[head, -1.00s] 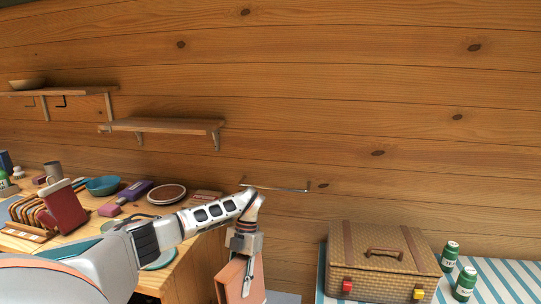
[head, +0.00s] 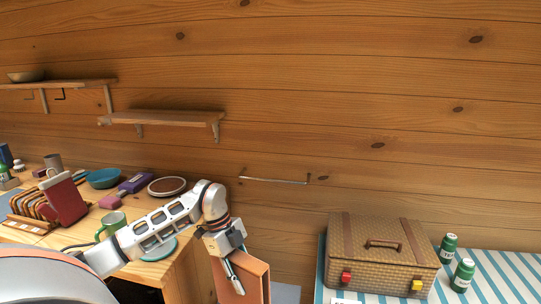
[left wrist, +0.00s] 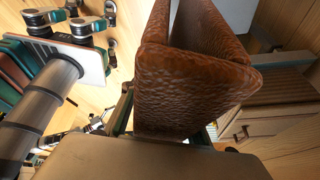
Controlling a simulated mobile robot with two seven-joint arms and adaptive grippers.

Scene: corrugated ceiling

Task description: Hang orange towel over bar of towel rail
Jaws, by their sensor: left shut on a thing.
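The towel rail (head: 275,181) is a thin metal bar on the plank wall, right of and below the lower shelf. Nothing hangs on its bar. My left gripper (head: 236,283) is below and left of the bar, pointing down and tilted to the right. It is shut on the orange towel (head: 257,272), which hangs folded, below the rail and apart from it. In the left wrist view the towel (left wrist: 190,90) shows as a textured brown-orange folded sheet that fills the middle and hides the fingertips. My right gripper does not show in the head view.
A wooden counter (head: 150,268) with dishes and a toast rack is at left, under my left arm. Two wall shelves (head: 165,118) are above it. A wicker basket (head: 382,252) and green jars (head: 462,274) stand on a striped surface at right. The wall around the rail is clear.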

